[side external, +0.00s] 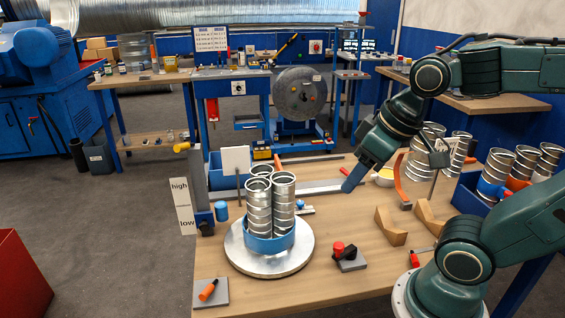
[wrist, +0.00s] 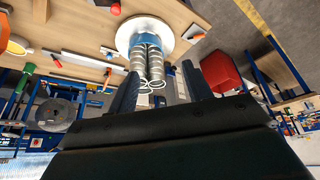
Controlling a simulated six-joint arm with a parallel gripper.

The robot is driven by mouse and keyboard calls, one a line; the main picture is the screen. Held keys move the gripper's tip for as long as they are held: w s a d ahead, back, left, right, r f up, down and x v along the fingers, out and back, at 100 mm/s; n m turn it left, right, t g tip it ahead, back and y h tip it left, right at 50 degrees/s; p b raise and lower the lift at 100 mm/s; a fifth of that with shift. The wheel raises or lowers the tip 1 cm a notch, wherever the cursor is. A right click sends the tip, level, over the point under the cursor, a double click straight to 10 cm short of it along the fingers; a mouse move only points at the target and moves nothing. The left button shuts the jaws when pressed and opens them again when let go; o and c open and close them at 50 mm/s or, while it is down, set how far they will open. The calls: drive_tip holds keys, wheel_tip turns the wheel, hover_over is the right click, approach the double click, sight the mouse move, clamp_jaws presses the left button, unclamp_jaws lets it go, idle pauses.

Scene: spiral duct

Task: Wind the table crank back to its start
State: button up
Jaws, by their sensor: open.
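A small crank-like piece with a red knob (side external: 338,248) and a black arm sits on a grey block on the wooden table, right of the round silver turntable (side external: 268,264). A red knob (wrist: 115,9) also shows at the top of the wrist view. The turntable carries a blue holder (side external: 269,244) with several upright spiral ducts (side external: 284,203). My gripper (side external: 350,186) is in the air behind the turntable and the red knob, apart from both. In the wrist view its two fingers (wrist: 160,88) are spread, with nothing held.
An orange handle (side external: 208,290) on a grey plate lies at the front left. A high-low scale (side external: 184,206) stands at the left edge. Wooden cradles (side external: 390,227) and a blue bin of ducts (side external: 471,194) are on the right. The front middle table is clear.

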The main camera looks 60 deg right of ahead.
drive_tip(key=w+d+f+g, duration=0.3)
drive_tip(key=w+d+f, duration=0.3)
drive_tip(key=f, duration=0.1)
drive_tip(key=m+g, duration=0.1)
drive_tip(key=g, duration=0.1)
hover_over(339, 244)
wheel_tip(339, 244, down, 10)
drive_tip(key=shift+a+f, duration=0.1)
drive_tip(key=shift+f, duration=0.1)
drive_tip(key=shift+f, duration=0.15)
drive_tip(key=shift+f, duration=6.75)
drive_tip(key=shift+c, duration=0.4)
clamp_jaws()
